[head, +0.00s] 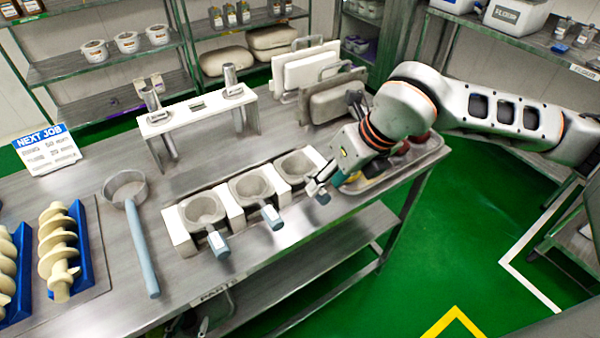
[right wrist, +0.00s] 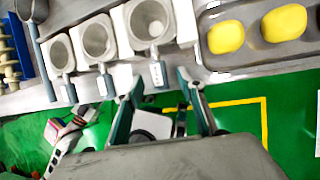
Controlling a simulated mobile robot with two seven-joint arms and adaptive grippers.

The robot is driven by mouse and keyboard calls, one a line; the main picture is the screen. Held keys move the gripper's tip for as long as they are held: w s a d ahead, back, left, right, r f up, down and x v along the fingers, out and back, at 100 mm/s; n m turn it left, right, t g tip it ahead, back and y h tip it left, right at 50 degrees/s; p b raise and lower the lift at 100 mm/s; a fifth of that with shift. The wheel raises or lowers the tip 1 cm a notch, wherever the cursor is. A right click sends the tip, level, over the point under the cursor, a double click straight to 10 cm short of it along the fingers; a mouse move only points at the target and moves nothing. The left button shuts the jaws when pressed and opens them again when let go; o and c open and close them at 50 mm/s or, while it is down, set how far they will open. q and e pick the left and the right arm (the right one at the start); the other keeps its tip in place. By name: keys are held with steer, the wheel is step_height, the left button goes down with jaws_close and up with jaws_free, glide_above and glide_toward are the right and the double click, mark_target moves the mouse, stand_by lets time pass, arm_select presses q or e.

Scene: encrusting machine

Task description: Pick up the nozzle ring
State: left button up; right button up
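Three grey, cup-shaped rings with stub handles sit in a row of white holders: left ring (head: 203,208), middle ring (head: 252,187), right ring (head: 296,165). In the right wrist view the right ring (right wrist: 150,19) has its handle (right wrist: 158,74) pointing toward my right gripper (right wrist: 158,90). That gripper's fingers are spread, with the handle's end between and just beyond the tips; no contact is clear. In the head view my right gripper (head: 322,183) is beside this handle. A dark part, possibly my left gripper (head: 188,324), shows below the table's front edge; its fingers are unclear.
A tray (right wrist: 208,62) with yellow lumps lies right of the rings. A white stand (head: 196,114) with metal tubes is behind them. A long-handled sieve (head: 128,190) and cream augers (head: 58,250) lie left. A "NEXT JOB" sign (head: 46,150) stands far left.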

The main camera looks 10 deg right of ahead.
mark_target(322, 190)
steer(key=x, duration=0.4)
steer(key=shift+s+a+f+p, duration=0.15)
steer(key=shift+f+p, duration=0.2)
steer(key=shift+f, duration=0.1)
jaws_close()
steer(key=shift+r, duration=0.1)
